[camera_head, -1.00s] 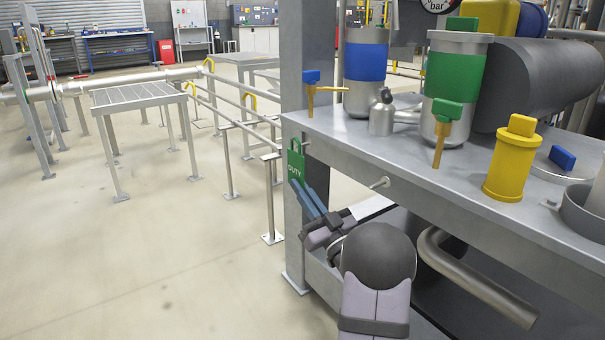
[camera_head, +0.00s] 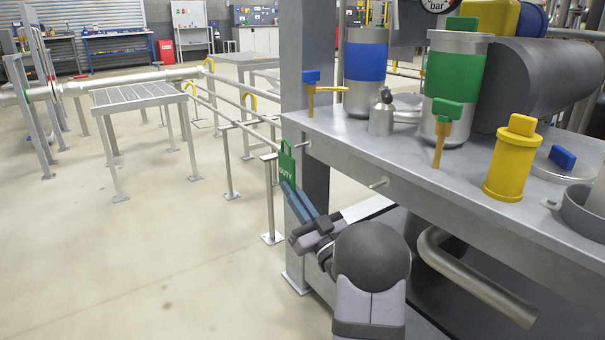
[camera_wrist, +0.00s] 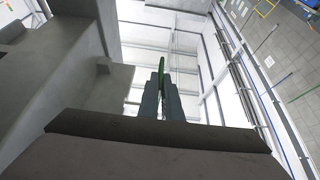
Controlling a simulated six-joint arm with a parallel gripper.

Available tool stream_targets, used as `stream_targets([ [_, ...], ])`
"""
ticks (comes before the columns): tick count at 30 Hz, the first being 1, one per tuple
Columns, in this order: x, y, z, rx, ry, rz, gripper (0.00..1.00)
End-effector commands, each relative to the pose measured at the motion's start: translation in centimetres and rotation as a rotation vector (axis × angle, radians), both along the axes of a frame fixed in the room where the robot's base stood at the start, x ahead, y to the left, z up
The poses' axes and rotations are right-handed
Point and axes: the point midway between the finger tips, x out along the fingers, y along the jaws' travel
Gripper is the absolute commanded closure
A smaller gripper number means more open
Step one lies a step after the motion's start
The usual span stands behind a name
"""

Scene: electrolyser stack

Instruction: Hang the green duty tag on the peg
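The green duty tag (camera_head: 286,168) is upright, with the word DUTY on its face and a loop at its top. My gripper (camera_head: 288,186) is shut on its lower edge with blue-grey fingers. In the wrist view the tag (camera_wrist: 162,66) shows edge-on between the fingertips (camera_wrist: 161,88). A short peg (camera_head: 305,145) sticks out of the bench's front edge near the corner, just right of the tag's top. The tag looks apart from it. A second peg (camera_head: 379,183) stands farther right on the same edge, bare.
The grey steel bench (camera_head: 450,195) holds a blue-banded vessel (camera_head: 365,65), a green-banded vessel (camera_head: 455,75), a yellow cylinder (camera_head: 509,160) and valves with blue and green handles. A grey post (camera_head: 306,50) rises at its left corner. Open floor lies to the left.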

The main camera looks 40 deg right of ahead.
Motion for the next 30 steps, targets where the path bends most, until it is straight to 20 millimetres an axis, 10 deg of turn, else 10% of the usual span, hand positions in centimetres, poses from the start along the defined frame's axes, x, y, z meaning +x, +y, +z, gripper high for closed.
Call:
stream_targets([
  [30,0.0,2.7,0.0,0.000,0.000,0.000,1.00],
])
